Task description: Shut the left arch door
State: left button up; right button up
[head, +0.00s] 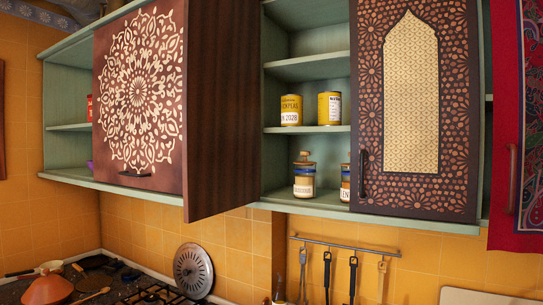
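A plain dark brown door panel (222,110) stands swung out from the green wall cabinet. Its far edge is by the left side of an open shelf section, and its near edge reaches out to the left. Its other face is hidden, so I cannot see an arch or handle on it. To the right, a patterned door with a pale gold arch (411,100) lies across the cabinet front, with a dark vertical handle (363,174) at its lower left. Neither of my grippers is in view.
Open shelves (308,68) hold yellow cans (291,110) and jars (304,180). A mandala-patterned door (138,95) is at left and a red patterned cloth (519,120) at right. Below are a utensil rail (345,246), a round metal lid (193,270) and a hob (150,295).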

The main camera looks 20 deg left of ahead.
aim_at(221, 78)
jog(key=i+j+z, duration=0.2)
jog(key=j+z, duration=0.25)
jog(key=j, duration=1.3)
jog(key=j+z, duration=0.45)
jog(key=j, duration=1.3)
jog(key=k+l, duration=0.7)
